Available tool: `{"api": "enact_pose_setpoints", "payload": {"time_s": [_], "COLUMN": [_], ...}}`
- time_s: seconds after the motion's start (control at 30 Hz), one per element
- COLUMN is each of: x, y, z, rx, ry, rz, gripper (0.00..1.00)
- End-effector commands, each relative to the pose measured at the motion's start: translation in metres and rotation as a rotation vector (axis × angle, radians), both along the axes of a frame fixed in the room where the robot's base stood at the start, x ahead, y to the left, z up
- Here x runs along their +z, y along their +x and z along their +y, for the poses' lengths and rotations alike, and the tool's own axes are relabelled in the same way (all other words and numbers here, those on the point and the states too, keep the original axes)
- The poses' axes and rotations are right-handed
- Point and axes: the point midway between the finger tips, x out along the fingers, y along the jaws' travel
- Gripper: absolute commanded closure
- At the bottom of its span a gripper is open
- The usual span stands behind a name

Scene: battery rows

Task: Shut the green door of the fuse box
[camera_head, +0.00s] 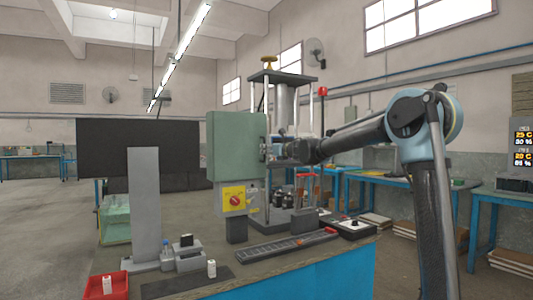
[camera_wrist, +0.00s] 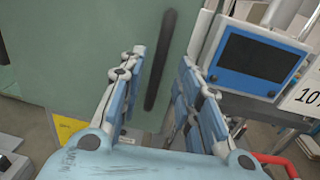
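The green door (camera_head: 236,145) of the fuse box stands upright in the middle of the head view. In the wrist view the green panel (camera_wrist: 75,50) fills the upper left, with a long black handle (camera_wrist: 160,75) on it. My gripper (camera_head: 268,150) is at the door's right edge in the head view. In the wrist view my gripper (camera_wrist: 163,60) is open, one finger on each side of the handle, with gaps visible beside it. I cannot tell how far the door stands open; the box's inside is hidden.
A yellow plate with a red rotary switch (camera_head: 235,200) is below the door. A grey post (camera_head: 145,210) and dark board (camera_head: 110,150) stand to the left. A red tray (camera_head: 120,288) is at the bench's front left. A press (camera_head: 285,100) stands behind my gripper.

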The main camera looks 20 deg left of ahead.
Motion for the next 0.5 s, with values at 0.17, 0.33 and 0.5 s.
{"api": "enact_pose_setpoints", "payload": {"time_s": [0.17, 0.33, 0.5], "x": [0.0, -0.001, -0.001], "y": [-0.018, -0.034, -0.045], "z": [-0.023, -0.043, -0.058], "rx": [-0.003, -0.003, -0.003], "ry": [0.0, 0.0, 0.0], "rz": [0.0, 0.001, 0.001], "gripper": [0.69, 0.69, 0.69]}}
